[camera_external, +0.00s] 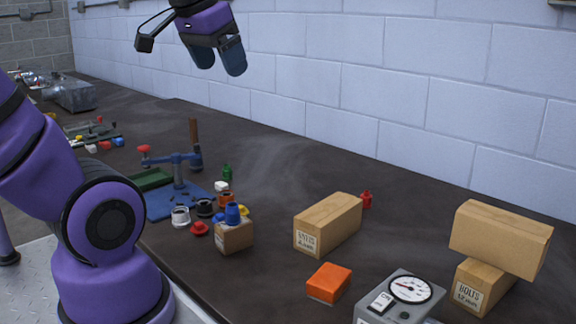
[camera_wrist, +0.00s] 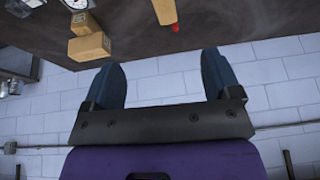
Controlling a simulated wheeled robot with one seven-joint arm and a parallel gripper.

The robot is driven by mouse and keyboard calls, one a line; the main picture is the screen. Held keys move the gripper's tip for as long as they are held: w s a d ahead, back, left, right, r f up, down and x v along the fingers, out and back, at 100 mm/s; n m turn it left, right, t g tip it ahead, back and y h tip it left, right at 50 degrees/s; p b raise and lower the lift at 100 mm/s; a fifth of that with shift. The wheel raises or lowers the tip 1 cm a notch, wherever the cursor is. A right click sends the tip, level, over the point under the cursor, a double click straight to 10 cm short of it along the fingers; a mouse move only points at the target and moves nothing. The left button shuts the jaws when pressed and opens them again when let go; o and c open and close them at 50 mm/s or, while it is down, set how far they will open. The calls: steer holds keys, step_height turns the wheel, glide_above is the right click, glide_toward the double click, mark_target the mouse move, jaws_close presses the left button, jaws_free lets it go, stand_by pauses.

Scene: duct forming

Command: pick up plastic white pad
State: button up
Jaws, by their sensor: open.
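The white piece cannot be made out in the wrist view.
A blue clamp fixture (camera_external: 178,170) stands left of the small parts. A little cardboard box (camera_external: 234,237) with a blue part on top is in front. A longer box (camera_external: 328,224), orange block (camera_external: 329,283), gauge (camera_external: 410,289) and stacked boxes (camera_external: 500,238) stand right.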

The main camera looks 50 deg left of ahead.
steer(key=w+a+f+g, duration=0.1)
steer(key=w+a, duration=0.4)
steer(key=w, duration=0.2)
steer(key=w+a+f+g, duration=0.1)
steer(key=w+a, duration=0.3)
steer(key=w, duration=0.4)
steer(key=g, duration=0.3)
glide_above(222, 183)
step_height(222, 183, down, 33)
steer(key=shift+a+f, duration=0.25)
steer(key=shift+f, duration=0.3)
step_height(222, 183, down, 5)
steer(key=shift+r, duration=0.1)
steer(key=shift+s+d+f, duration=0.1)
steer(key=shift+d+f, duration=0.05)
steer(key=shift+f, duration=1.2)
steer(key=shift+s+d+f, duration=0.1)
steer(key=shift+d+f, duration=0.05)
steer(key=shift+f, duration=1.2)
